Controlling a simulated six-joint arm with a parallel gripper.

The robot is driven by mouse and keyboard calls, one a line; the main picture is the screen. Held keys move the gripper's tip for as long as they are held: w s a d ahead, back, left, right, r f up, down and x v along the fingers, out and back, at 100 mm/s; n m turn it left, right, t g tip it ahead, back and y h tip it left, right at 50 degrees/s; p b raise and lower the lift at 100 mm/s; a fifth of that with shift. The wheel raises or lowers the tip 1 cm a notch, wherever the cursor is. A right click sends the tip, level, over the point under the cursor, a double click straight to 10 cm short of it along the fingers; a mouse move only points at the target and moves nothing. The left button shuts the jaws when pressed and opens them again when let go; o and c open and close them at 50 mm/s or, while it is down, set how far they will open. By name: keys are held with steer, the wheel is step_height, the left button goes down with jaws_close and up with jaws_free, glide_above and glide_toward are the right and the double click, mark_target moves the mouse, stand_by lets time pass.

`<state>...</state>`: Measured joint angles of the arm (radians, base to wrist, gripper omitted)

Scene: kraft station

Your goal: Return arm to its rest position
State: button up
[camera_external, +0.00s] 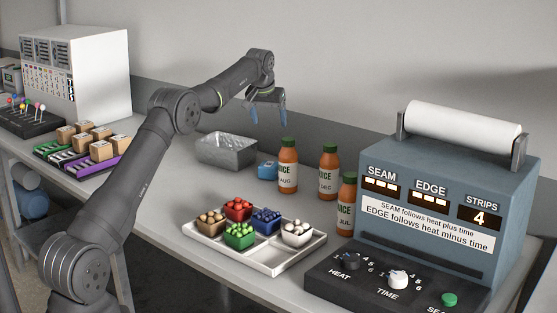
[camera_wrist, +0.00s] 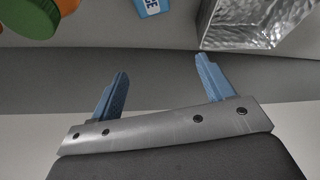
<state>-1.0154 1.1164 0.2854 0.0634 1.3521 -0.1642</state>
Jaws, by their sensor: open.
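My arm stretches up and over the bench from the lower left. My gripper (camera_external: 268,107) is in the air above the back of the bench, near the wall, and holds nothing. In the wrist view its two blue fingers (camera_wrist: 160,85) are wide apart with nothing between them. Below it in the external view are a foil-like metal tray (camera_external: 226,153) and a small blue box (camera_external: 267,170). The metal tray (camera_wrist: 262,20) and the blue box (camera_wrist: 150,6) also show at the top of the wrist view.
Juice bottles (camera_external: 288,165) stand right of the blue box. A white tray (camera_external: 272,262) with small coloured bins lies in front. A sealing machine (camera_external: 440,200) fills the right end. Wooden blocks (camera_external: 101,150), a pin rack (camera_external: 28,118) and a white cabinet (camera_external: 100,75) stand left.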

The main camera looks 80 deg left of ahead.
steer(key=w+d+r+m+t+h, duration=0.1)
steer(key=d+m, duration=0.4)
steer(key=d, duration=0.7)
steer(key=w+d+r+m+t+h, duration=0.1)
steer(key=w+d+m+h, duration=0.1)
steer(key=d, duration=1.1)
steer(key=w+d+r+m+t+h, duration=0.1)
steer(key=w+d+r+m, duration=0.1)
steer(key=d+m, duration=0.5)
steer(key=w+d, duration=0.1)
steer(key=d, duration=0.5)
steer(key=shift+w+d+m, duration=0.2)
steer(key=shift+w+m, duration=0.1)
steer(key=shift+w, duration=0.1)
steer(key=shift+o, duration=0.5)
